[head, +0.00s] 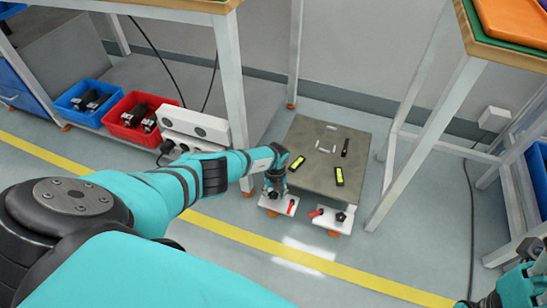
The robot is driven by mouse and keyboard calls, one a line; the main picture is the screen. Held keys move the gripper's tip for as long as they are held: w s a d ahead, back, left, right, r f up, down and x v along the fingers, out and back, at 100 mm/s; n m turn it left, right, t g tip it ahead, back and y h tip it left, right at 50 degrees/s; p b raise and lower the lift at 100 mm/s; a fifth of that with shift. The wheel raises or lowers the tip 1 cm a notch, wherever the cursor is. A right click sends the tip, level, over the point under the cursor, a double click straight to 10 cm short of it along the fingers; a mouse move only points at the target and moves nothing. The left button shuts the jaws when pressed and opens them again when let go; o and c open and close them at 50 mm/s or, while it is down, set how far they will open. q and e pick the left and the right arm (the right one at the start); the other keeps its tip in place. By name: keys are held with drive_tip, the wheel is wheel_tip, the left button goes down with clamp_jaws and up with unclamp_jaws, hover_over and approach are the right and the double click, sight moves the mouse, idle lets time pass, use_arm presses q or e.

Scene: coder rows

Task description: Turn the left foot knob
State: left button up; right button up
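A low grey-topped unit (318,150) stands on the floor between two workbenches. Its two white feet stick out at the front. The left foot (270,205) has a red lever (291,207). The right foot (330,222) has a black knob (340,217) and a red lever (316,212). My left gripper (273,191) points down over the left foot, where it hides the left knob. Its dark fingers are too small to tell whether they are open or shut, or touch the knob. Part of my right arm shows at the lower right edge; its fingers are not clear.
Bench legs stand to the left (232,90) and right (425,140) of the unit. A red bin (130,120), a blue bin (85,98) and a white power box (195,127) lie left. Floor in front of the feet is clear, with a yellow line (300,258).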

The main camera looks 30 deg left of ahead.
sight(275, 194)
use_arm(q)
drive_tip(key=shift+a+r, duration=0.1)
drive_tip(key=shift+r, duration=0.15)
wheel_tip(275, 194, up, 12)
drive_tip(key=shift+d, duration=0.25)
idle(0.5)
drive_tip(key=shift+w, duration=0.1)
